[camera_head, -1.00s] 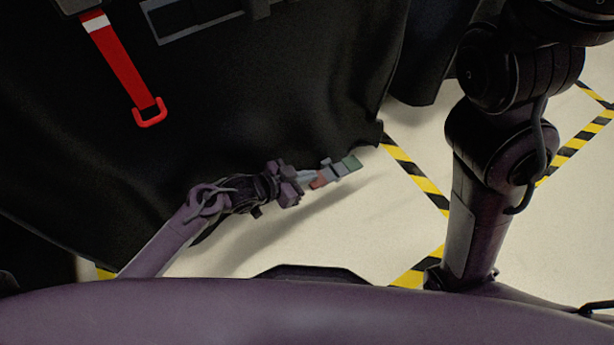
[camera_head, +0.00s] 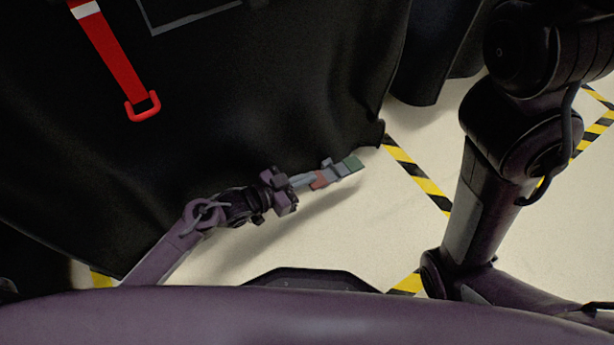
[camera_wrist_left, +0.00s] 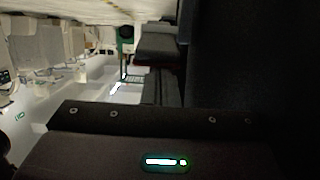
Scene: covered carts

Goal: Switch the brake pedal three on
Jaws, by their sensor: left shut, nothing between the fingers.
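A small brake pedal (camera_head: 335,174) with a red part, a grey middle and a green end sticks out past the lower edge of the black cover in the head view. I cannot read a number on it. My left gripper (camera_head: 288,188) is just left of the red part, shut and empty. I cannot tell whether it touches the pedal. In the left wrist view the dark gripper body with a green light fills the bottom, and the pedal cannot be made out. My right arm stands at the right; its gripper is out of view.
A black-covered cart (camera_head: 260,90) fills the upper left. A red strap with a red buckle (camera_head: 142,106) hangs over it. Another dark cover (camera_head: 425,70) stands to its right. The pale floor carries yellow-black tape (camera_head: 418,175); the floor right of the pedal is free.

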